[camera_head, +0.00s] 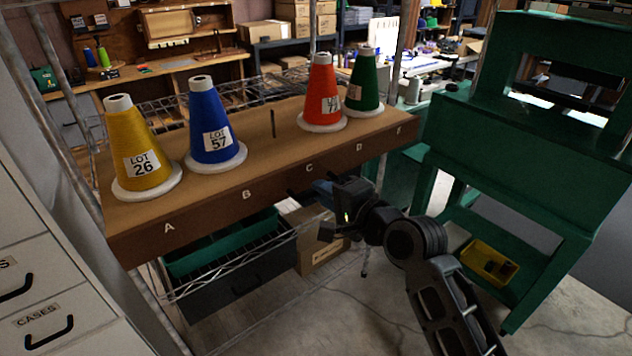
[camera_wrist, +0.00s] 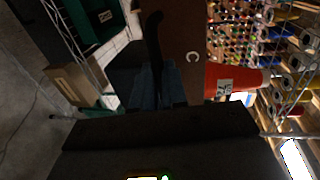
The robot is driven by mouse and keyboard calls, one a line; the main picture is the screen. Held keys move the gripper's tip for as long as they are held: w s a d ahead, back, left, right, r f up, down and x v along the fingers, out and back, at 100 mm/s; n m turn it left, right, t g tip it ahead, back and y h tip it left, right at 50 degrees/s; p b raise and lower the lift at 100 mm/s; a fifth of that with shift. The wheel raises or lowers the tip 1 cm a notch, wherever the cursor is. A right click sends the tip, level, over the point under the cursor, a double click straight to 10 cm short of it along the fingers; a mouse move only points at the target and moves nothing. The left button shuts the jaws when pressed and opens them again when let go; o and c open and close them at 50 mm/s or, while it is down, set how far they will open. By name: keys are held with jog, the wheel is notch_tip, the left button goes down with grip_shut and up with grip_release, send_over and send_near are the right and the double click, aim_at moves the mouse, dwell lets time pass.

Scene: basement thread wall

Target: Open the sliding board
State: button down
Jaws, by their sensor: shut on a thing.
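The brown board (camera_head: 263,158) has letters along its dark front edge and carries several thread cones. Its front face, with the letter C, shows in the wrist view (camera_wrist: 185,28). A dark bar-like handle (camera_wrist: 154,38) stands in front of that face. My gripper (camera_head: 322,188) is at the board's front edge, below the letters C and D. In the wrist view its bluish fingers (camera_wrist: 157,86) are closed around the lower end of the handle. In the head view the grip itself is mostly hidden by my gripper's body.
Yellow (camera_head: 137,135), blue (camera_head: 209,118), red (camera_head: 322,90) and green (camera_head: 364,78) cones stand on the board. A wire basket with a green bin (camera_head: 220,243) and a cardboard box (camera_head: 322,252) lie below. A green machine (camera_head: 520,150) stands right, a white cabinet (camera_head: 40,260) left.

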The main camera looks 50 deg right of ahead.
jog(key=shift+s, duration=0.15)
jog(key=c, duration=1.2)
grip_release()
jog(key=shift+o, duration=0.2)
jog(key=b+v, duration=0.1)
jog(key=v, duration=0.6)
jog(key=shift+s+a, duration=0.2)
jog(key=shift+s, duration=0.15)
